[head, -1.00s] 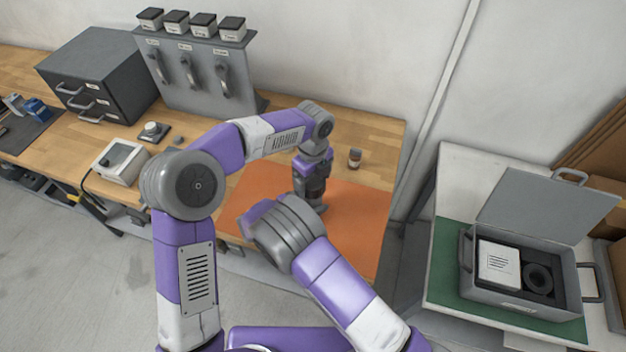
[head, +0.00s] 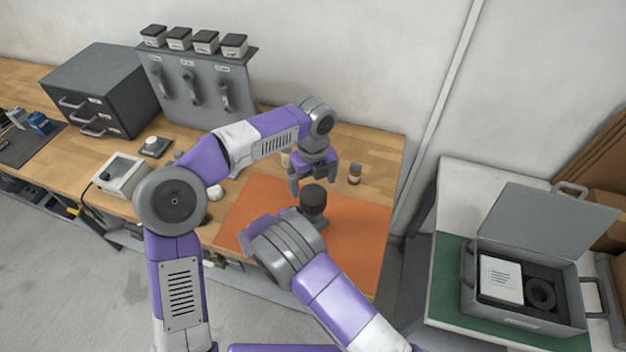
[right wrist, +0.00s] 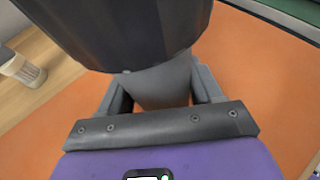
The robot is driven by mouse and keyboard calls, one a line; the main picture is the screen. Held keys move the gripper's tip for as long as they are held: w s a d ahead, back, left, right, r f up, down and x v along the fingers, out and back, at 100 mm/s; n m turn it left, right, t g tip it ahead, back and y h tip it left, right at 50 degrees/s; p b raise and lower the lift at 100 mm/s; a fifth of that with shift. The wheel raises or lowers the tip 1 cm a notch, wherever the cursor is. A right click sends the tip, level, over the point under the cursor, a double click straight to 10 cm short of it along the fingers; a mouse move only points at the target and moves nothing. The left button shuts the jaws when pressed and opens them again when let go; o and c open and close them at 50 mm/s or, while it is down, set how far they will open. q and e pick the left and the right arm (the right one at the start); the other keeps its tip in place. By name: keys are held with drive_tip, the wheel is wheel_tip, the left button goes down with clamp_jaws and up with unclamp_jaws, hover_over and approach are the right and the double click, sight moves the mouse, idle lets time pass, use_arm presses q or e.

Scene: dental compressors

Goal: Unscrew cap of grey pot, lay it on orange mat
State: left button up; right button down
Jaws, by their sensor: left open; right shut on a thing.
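The grey pot (right wrist: 158,82) with its wide dark cap (head: 313,196) stands upright over the orange mat (head: 350,240). In the right wrist view the cap (right wrist: 120,30) fills the top and sits on the pot. My right gripper (right wrist: 158,90) is shut on the pot's body below the cap; in the head view my right arm hides it. My left gripper (head: 313,180) is open and empty, pointing down just above and behind the cap. I cannot tell from here whether the cap is loose.
A grey drawer cabinet (head: 105,90), a tool rack (head: 200,85) and a control box (head: 122,174) stand left. An open grey case (head: 525,310) is on the right table.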

sight(312, 195)
use_arm(q)
wheel_tip(312, 195, down, 7)
drive_tip(key=shift+r, duration=0.1)
drive_tip(key=shift+c, duration=0.5)
drive_tip(key=c, duration=0.9)
drive_tip(key=shift+n, duration=1.7)
drive_tip(key=shift+c, duration=0.3)
drive_tip(key=o, duration=1)
drive_tip(key=shift+c, duration=0.2)
drive_tip(key=shift+o, duration=0.8)
drive_tip(key=shift+s, duration=0.1)
drive_tip(key=shift+a, duration=0.1)
